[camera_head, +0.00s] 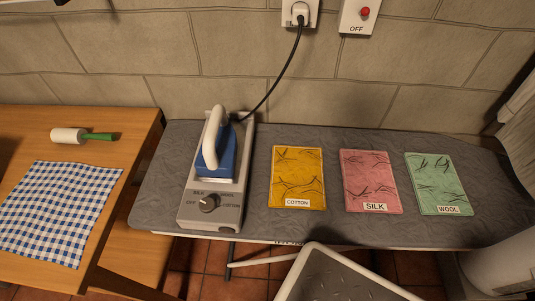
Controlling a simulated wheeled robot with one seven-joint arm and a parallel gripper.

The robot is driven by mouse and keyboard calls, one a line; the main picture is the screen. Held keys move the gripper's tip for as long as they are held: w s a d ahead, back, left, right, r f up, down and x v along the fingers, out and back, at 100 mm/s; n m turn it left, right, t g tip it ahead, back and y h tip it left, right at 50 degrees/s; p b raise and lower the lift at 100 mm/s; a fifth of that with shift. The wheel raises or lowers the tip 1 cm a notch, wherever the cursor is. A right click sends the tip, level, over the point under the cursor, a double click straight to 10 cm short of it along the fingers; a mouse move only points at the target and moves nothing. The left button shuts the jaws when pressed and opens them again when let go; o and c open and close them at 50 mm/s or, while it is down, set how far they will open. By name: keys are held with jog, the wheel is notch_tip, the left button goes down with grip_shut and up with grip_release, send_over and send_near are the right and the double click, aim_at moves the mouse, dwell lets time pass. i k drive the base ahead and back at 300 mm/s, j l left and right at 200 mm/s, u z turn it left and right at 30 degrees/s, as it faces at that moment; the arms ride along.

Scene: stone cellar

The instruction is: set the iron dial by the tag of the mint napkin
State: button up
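The mint napkin (436,181) lies flat and creased at the right of the ironing board, and its white tag (448,210) reads WOOL. The blue and white iron (217,160) stands on a grey base at the board's left part. The round grey dial (208,203) is on the front of that base, with small lettering around it that seems to read OFF at left, SILK above and COTTON at right. A WOOL mark and the dial's exact pointing are too small to tell. My gripper is not in view.
A yellow napkin (298,172) tagged COTTON and a pink napkin (370,176) tagged SILK lie between iron and mint napkin. The iron's black cord (285,73) rises to a wall socket beside an OFF switch box (360,15). A wooden table (137,130) with checked cloth (60,212) stands left.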

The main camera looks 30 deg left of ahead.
aim_at(207, 205)
jog(key=u, duration=1.8)
